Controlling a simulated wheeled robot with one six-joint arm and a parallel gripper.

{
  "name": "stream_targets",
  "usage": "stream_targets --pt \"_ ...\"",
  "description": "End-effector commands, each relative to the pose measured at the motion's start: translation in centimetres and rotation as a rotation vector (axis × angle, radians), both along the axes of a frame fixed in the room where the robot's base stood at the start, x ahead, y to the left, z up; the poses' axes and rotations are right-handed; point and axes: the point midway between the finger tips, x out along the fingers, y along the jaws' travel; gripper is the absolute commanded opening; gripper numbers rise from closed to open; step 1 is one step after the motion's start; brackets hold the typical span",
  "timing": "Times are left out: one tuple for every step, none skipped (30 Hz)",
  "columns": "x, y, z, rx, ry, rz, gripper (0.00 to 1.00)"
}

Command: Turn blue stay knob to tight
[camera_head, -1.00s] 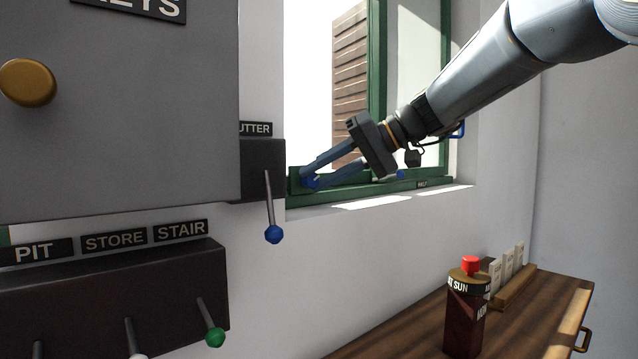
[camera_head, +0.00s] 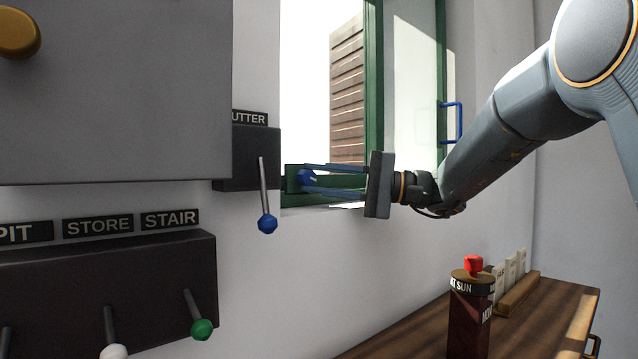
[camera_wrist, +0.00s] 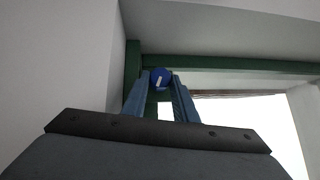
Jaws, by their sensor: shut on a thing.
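The blue stay knob (camera_head: 306,178) sits on a green block at the lower left corner of the green window frame. In the wrist view the round blue knob (camera_wrist: 160,78) shows a white mark on its face, slightly tilted from upright. My gripper (camera_head: 310,179) comes in level from the right and is shut on the knob, one finger above it and one below. In the wrist view my gripper's fingers (camera_wrist: 159,88) flank the knob on both sides. No label for tight is readable in these views.
A shutter lever (camera_head: 266,222) with a blue ball hangs left of the window. A grey cabinet (camera_head: 120,90) fills the upper left. A lever box (camera_head: 100,285) is below it. A dark red canister (camera_head: 469,320) stands on the wooden table (camera_head: 420,345). The window has a blue handle (camera_head: 457,122).

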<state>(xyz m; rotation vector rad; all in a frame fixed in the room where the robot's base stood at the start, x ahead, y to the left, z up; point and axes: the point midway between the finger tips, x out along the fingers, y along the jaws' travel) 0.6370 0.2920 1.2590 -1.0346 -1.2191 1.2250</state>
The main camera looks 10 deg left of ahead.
Motion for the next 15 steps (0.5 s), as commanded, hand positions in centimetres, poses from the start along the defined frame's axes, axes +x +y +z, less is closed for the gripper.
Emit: stream_targets --pt "-0.02 0.05 -0.26 0.019 0.024 0.001 0.04" --pt "-0.04 0.06 -0.30 0.029 0.037 0.001 0.04" --pt "-0.05 0.06 -0.30 0.043 0.051 0.001 0.04" --pt "-0.06 0.06 -0.31 0.053 0.061 0.001 0.04" --pt "-0.08 0.07 -0.32 0.061 0.070 0.002 0.04" --pt "-0.08 0.07 -0.31 0.073 0.083 0.002 0.04" --pt "-0.09 0.07 -0.32 0.079 0.090 0.002 0.04" --pt "-0.10 0.07 -0.35 0.085 0.098 0.002 0.04" --pt "-0.10 0.07 -0.36 0.091 0.105 0.001 0.04" --pt "-0.09 0.07 -0.36 0.097 0.111 0.001 0.04" --pt "-0.09 0.07 -0.36 0.101 0.115 0.001 0.04" --pt "-0.09 0.08 -0.36 0.105 0.120 0.001 0.04" --pt "-0.09 0.08 -0.36 0.107 0.122 0.001 0.04" --pt "-0.10 0.08 -0.36 0.109 0.125 0.001 0.04" --pt "-0.10 0.08 -0.36 0.112 0.128 0.001 0.04"
